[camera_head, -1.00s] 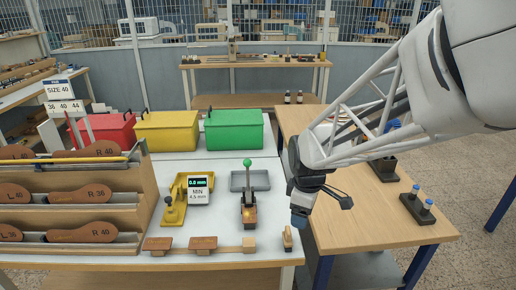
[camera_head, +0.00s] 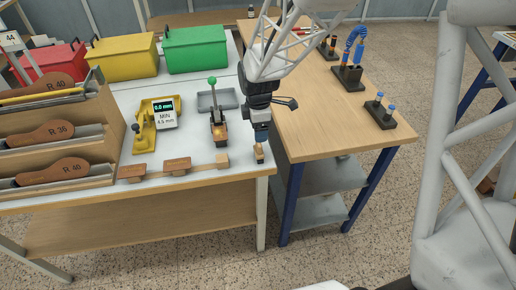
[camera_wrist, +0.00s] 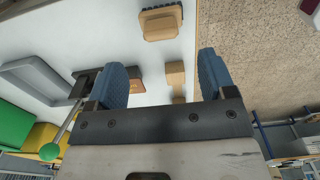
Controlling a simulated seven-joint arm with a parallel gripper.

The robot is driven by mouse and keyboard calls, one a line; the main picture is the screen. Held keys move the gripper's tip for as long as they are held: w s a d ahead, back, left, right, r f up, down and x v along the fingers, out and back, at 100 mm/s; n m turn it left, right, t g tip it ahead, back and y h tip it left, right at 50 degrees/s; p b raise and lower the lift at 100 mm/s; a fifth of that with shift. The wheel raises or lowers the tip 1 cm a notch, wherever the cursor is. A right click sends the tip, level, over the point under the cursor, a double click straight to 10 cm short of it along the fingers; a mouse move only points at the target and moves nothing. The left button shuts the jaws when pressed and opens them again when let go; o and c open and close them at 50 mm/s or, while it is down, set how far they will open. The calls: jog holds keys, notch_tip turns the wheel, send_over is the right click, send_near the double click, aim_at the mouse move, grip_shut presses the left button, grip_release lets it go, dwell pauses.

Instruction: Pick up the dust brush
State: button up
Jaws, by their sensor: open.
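The dust brush (camera_head: 260,152) is a small wooden block at the front right corner of the white table. In the wrist view the brush (camera_wrist: 160,22) shows a dark rim and lies beyond the fingertips, near the top edge. My gripper (camera_head: 261,136) is just above it in the head view, with the fingers pointing down. In the wrist view the blue fingers of my gripper (camera_wrist: 163,62) are wide apart with nothing held. I cannot tell whether a finger touches the brush in the head view.
A wooden strip with blocks (camera_head: 178,165) lies left of the brush. A press with a green knob (camera_head: 218,125) and a grey tray (camera_head: 229,98) stand behind. A wooden side table (camera_head: 330,125) with dark holders is to the right. The white table's front edge is close.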

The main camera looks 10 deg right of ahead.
aim_at(259, 150)
jog(key=shift+f, duration=1.25)
jog(key=shift+d+f, duration=0.1)
jog(key=shift+f, duration=2.5)
jog(key=c, duration=1)
jog(key=shift+r, duration=0.1)
